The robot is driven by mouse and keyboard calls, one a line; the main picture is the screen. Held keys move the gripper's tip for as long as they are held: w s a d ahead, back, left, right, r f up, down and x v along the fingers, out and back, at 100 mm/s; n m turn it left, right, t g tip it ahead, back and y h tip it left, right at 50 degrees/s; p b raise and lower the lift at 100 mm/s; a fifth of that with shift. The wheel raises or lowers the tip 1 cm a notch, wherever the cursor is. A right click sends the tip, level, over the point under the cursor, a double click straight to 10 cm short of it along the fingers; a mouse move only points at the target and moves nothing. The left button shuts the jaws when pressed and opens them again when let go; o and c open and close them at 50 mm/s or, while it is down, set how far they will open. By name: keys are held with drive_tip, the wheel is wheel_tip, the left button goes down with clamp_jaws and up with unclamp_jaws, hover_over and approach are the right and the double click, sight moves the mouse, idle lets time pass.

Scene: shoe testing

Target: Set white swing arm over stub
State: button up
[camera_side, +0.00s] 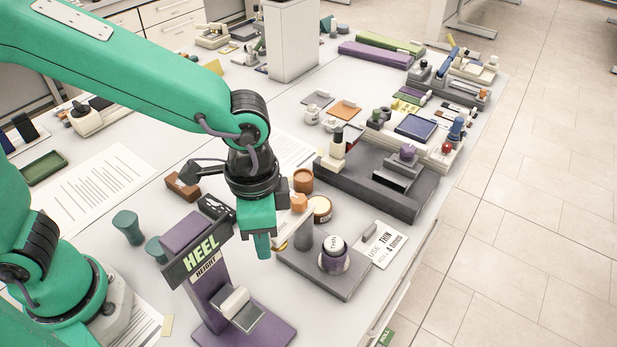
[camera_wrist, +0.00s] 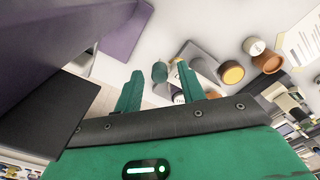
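My gripper (camera_side: 263,248) points down between the purple heel height stand and a grey base plate (camera_side: 348,283). In the wrist view its two green fingers (camera_wrist: 158,88) are apart with nothing held between them. A grey upright post (camera_side: 304,233) rises from the plate's left part. A pale piece (camera_side: 287,226) with an orange cap (camera_side: 299,203) sits beside the post, partly hidden by my gripper; I cannot tell if it is the white swing arm. A purple knob with a white top (camera_side: 334,249) stands on the plate. I cannot make out which part is the stub.
The heel height stand (camera_side: 215,288), with a white block (camera_side: 235,300), is close on the left. A dark grey device (camera_side: 375,184) lies farther back. Two green spools (camera_side: 127,224) stand left.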

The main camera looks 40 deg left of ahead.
clamp_jaws()
drive_tip(key=shift+d, duration=0.1)
drive_tip(key=w+d+n, duration=1)
drive_tip(key=n, duration=0.8)
drive_tip(key=shift+w, duration=0.3)
idle(0.3)
drive_tip(key=shift+w, duration=0.1)
unclamp_jaws()
